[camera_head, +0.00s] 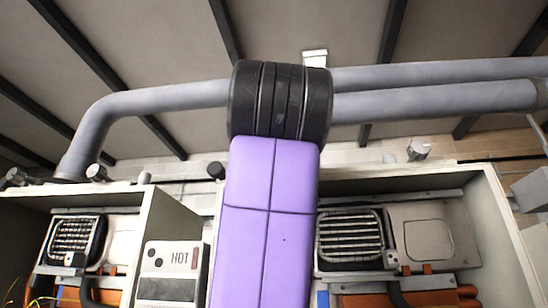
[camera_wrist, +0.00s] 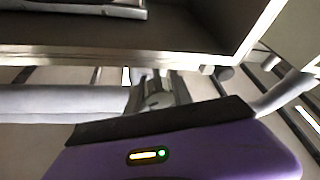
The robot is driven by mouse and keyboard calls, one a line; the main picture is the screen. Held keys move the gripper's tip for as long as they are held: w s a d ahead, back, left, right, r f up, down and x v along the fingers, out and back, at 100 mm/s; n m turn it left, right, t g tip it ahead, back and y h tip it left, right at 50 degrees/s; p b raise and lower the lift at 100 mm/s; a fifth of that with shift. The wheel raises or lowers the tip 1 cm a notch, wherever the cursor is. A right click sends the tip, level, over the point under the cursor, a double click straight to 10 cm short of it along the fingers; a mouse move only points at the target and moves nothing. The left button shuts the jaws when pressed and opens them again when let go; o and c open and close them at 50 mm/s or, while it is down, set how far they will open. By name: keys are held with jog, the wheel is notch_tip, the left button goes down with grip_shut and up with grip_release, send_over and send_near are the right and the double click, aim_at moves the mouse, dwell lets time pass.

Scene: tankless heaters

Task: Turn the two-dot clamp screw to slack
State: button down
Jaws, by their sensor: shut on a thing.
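My gripper (camera_wrist: 157,80) shows in the wrist view beyond the purple wrist housing, its fingers close together. It is shut on a small grey part, largely hidden between the fingers, just under the cabinet edge and beside the thick grey pipe. I cannot make out any dots on this part, so I cannot tell whether it is the two-dot clamp screw. In the head view my purple arm and its black joint hide the gripper and whatever it holds.
In the head view two open heater cabinets stand left (camera_head: 152,225) and right (camera_head: 497,215) of my arm. A thick grey pipe (camera_head: 160,100) runs above them. Small knobs, such as one at right (camera_head: 418,149), sit along the cabinet tops. A HOT panel (camera_head: 172,268) is at lower left.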

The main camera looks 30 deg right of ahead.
jog(key=shift+a+n, duration=0.15)
jog(key=shift+n, duration=0.45)
jog(key=c, duration=1.1)
grip_release()
jog(key=b+v, duration=0.3)
jog(key=v, duration=0.4)
jog(key=shift+s+a+f, duration=0.15)
jog(key=shift+s, duration=0.15)
